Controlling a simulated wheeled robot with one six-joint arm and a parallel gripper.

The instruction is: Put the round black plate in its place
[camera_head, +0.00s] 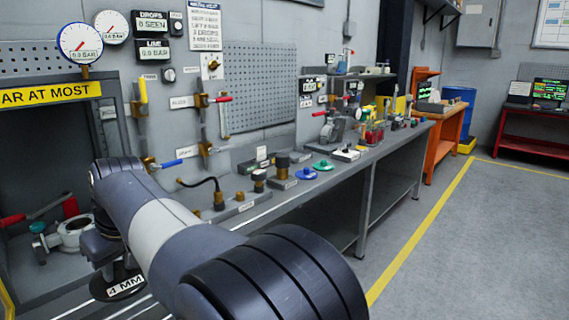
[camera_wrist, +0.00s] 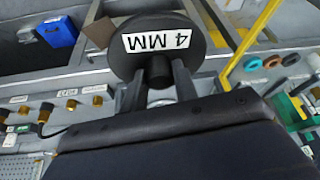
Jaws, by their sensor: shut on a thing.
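The round black plate (camera_head: 128,294) carries a white "4 MM" label and shows at the lower left of the head view, below the end of my arm. In the wrist view the plate (camera_wrist: 192,62) is at the top centre, label facing the camera and upside down. My gripper (camera_wrist: 160,84) is shut on the black knob of the plate. In the head view my gripper (camera_head: 104,262) is partly hidden by my arm. A flanged valve body (camera_head: 72,236) with a red handle stands left of it. I cannot tell which spot is the plate's place.
A long grey workbench (camera_head: 385,150) runs to the back right, with brass fittings (camera_head: 282,172), blue and green discs (camera_head: 306,173) and tools on it. Gauges and pipe valves hang on the wall. A blue box (camera_wrist: 58,31) shows in the wrist view. Floor at right is clear.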

